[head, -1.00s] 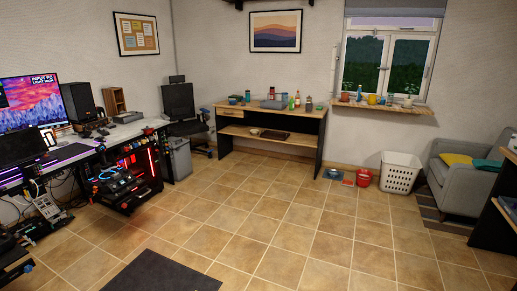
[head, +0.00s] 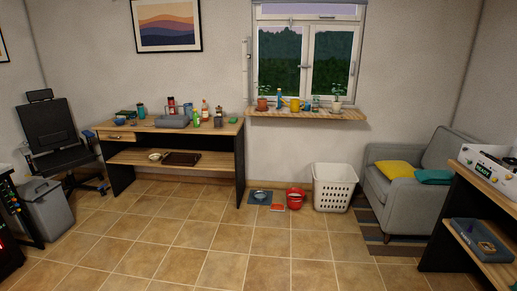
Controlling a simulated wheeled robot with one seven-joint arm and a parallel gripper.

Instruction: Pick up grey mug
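I cannot make out a grey mug for certain. A small dark grey object (head: 218,121), perhaps a mug, stands near the right end of the wooden table (head: 150,126) against the back wall. Beside it are a grey bin or tray (head: 172,121), a red and dark item (head: 171,106), and several bottles, one of them green (head: 196,118). At the table's left end are a teal cup or bottle (head: 141,110) and some small blue and green items. My gripper is not in view.
The tiled floor (head: 200,250) ahead is clear. By the wall are a blue bowl (head: 260,195), red bucket (head: 295,198) and white basket (head: 333,187). An office chair (head: 52,135) and grey bin (head: 45,209) stand left; an armchair (head: 410,185) and shelf unit (head: 462,222) right.

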